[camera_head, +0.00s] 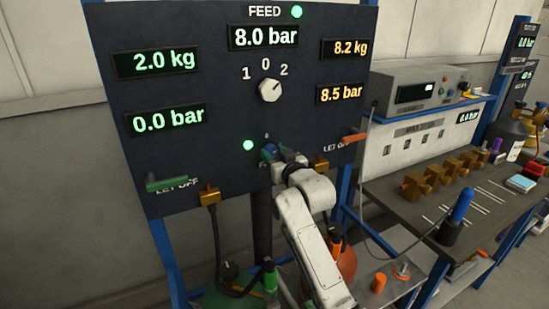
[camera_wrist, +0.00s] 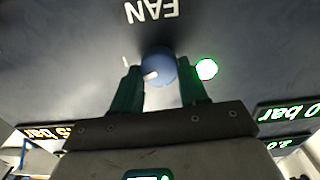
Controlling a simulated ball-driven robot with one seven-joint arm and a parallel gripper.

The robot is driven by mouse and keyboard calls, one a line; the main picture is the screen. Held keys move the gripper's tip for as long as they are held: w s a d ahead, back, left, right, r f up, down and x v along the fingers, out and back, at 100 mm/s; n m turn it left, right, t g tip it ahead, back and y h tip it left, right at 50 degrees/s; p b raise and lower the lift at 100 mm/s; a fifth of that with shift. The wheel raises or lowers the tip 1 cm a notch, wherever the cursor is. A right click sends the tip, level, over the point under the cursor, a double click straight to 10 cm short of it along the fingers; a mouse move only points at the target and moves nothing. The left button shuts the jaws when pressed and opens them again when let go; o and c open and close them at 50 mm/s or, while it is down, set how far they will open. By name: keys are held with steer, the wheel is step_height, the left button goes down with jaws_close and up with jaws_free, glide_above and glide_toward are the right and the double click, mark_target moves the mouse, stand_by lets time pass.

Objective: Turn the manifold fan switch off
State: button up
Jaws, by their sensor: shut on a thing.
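The manifold fan switch is a round blue knob (camera_wrist: 161,66) on the dark panel, beside the upside-down word FAN in the wrist view. Its white pointer mark faces lower left there. A small white mark stands left of the knob, and a lit green lamp (camera_wrist: 207,69) is right of it. My gripper (camera_wrist: 160,84) has one dark green finger on each side of the knob and is shut on it. In the head view my gripper (camera_head: 276,153) is at the panel's lower middle and partly hides the knob (camera_head: 269,151); the lamp (camera_head: 248,145) glows green.
The FEED selector (camera_head: 270,90) is above, among lit displays. A green lever (camera_head: 166,183) is at lower left and an orange lever (camera_head: 354,138) at right. Hoses hang from brass fittings (camera_head: 209,195). A cluttered workbench (camera_head: 405,220) stands to the right.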

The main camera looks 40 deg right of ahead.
steer(key=n+b, duration=0.1)
steer(key=n, duration=0.2)
steer(key=shift+f+n, duration=0.1)
steer(key=shift+n, duration=0.3)
steer(key=n+b, duration=0.1)
steer(key=n, duration=0.2)
steer(key=shift+a+n, duration=0.1)
steer(key=shift+n, duration=0.2)
steer(key=n+b, duration=0.1)
steer(key=n, duration=0.2)
steer(key=shift+a+n, duration=0.1)
steer(key=shift+n, duration=0.2)
steer(key=shift+w+f+n, duration=0.1)
steer(key=shift+n, duration=1.6)
steer(key=o, duration=1.1)
steer(key=shift+c, duration=0.2)
